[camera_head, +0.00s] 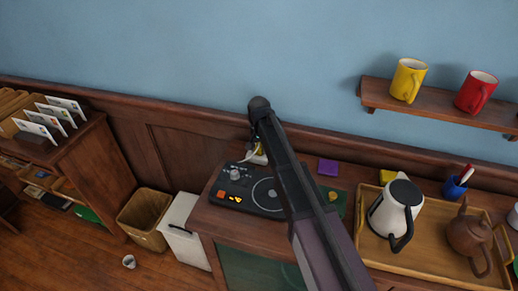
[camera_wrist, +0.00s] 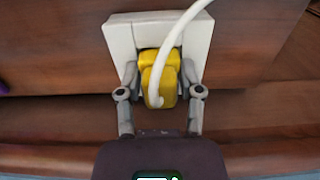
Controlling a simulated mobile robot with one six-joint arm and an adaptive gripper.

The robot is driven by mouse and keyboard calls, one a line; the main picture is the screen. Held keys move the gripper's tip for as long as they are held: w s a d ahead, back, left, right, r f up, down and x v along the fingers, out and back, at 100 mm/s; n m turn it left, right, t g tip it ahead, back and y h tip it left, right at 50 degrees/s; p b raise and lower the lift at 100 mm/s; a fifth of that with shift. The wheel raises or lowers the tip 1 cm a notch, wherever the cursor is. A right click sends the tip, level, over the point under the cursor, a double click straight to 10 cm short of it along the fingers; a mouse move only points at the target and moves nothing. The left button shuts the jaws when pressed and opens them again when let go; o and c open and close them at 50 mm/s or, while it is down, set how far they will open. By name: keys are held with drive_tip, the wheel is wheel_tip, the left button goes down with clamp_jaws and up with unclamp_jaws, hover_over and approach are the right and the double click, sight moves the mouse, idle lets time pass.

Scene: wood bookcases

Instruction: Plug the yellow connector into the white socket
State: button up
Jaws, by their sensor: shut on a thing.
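The yellow connector (camera_wrist: 159,85) is between the two fingers of my gripper (camera_wrist: 160,80) in the wrist view. My gripper is shut on it. A white cable curves up and right from the connector. The white socket (camera_wrist: 119,36) is directly beyond the connector, against the wooden surface. The connector overlaps the socket's middle, and I cannot tell how deep it sits. In the head view my arm hides most of this spot; a bit of yellow connector (camera_head: 261,150) and white cable show left of the arm, near the wall panelling.
A black control panel (camera_head: 232,187) with knobs and a dial lies on the cabinet below the arm. A wooden tray (camera_head: 434,267) with a white kettle (camera_head: 396,206) and brown teapot (camera_head: 468,236) stands to the right. A shelf (camera_head: 440,103) with yellow and red mugs is above.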

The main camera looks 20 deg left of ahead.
drive_tip(key=shift+s+d+f, duration=0.15)
drive_tip(key=shift+s+f, duration=0.05)
drive_tip(key=shift+s, duration=0.05)
drive_tip(key=shift+s+d+f+b, duration=0.1)
drive_tip(key=shift+s+f+b, duration=0.05)
drive_tip(key=shift+b, duration=0.25)
clamp_jaws()
drive_tip(key=shift+o, duration=0.9)
unclamp_jaws()
drive_tip(key=shift+f, duration=0.2)
drive_tip(key=o, duration=1.1)
drive_tip(key=shift+w, duration=0.25)
drive_tip(key=shift+o, duration=0.2)
drive_tip(key=shift+a, duration=0.2)
drive_tip(key=shift+w+r, duration=0.1)
